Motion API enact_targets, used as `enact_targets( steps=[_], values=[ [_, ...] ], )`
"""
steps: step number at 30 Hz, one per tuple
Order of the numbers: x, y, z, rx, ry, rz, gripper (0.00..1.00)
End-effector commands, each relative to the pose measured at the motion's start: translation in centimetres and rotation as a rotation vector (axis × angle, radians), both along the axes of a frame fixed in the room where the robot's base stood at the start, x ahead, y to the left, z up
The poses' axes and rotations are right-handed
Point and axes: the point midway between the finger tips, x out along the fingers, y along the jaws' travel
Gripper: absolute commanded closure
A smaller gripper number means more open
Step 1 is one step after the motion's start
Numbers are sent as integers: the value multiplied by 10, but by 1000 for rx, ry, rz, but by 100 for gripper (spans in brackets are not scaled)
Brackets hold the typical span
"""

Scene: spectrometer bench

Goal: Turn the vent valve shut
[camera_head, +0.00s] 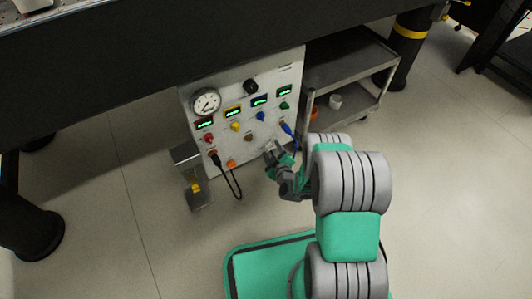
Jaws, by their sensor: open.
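A white control panel (222,142) stands under the dark bench, with a round gauge, small lit displays and several coloured knobs. No label is readable, so I cannot tell which control is the vent valve. A black knob (250,86) is near the panel's top, and a blue elongated part (287,129) is near its right edge. My gripper (268,147) is in front of the panel's lower right, below the blue part. It is open and nothing shows between its fingers. Whether it touches the panel is unclear, and it hides part of the lower panel.
A black cable (238,188) loops below the panel. A small grey stand with a yellow part (196,189) is at the lower left. A grey cart (345,65) with a white cup (335,101) stands right of the panel.

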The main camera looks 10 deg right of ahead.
Motion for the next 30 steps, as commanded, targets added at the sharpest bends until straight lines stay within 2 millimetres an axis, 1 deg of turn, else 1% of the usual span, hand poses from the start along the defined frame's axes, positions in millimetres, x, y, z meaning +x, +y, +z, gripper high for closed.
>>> enact_targets(
  steps=[3, 5, 8, 12, 15, 18, 30],
  values=[
    [-2, 0, 0, 0, 1, 0, 47],
    [-6, 0, 2, 1, 2, -1, 47],
    [-22, -3, 9, 2, 5, -3, 47],
    [-51, -5, 19, 3, 3, -6, 47],
    [-68, -7, 22, 1, 2, -6, 47],
    [-77, -7, 24, 1, 0, -3, 47],
    [-78, -6, 24, 0, 0, -1, 47]
  ],
)
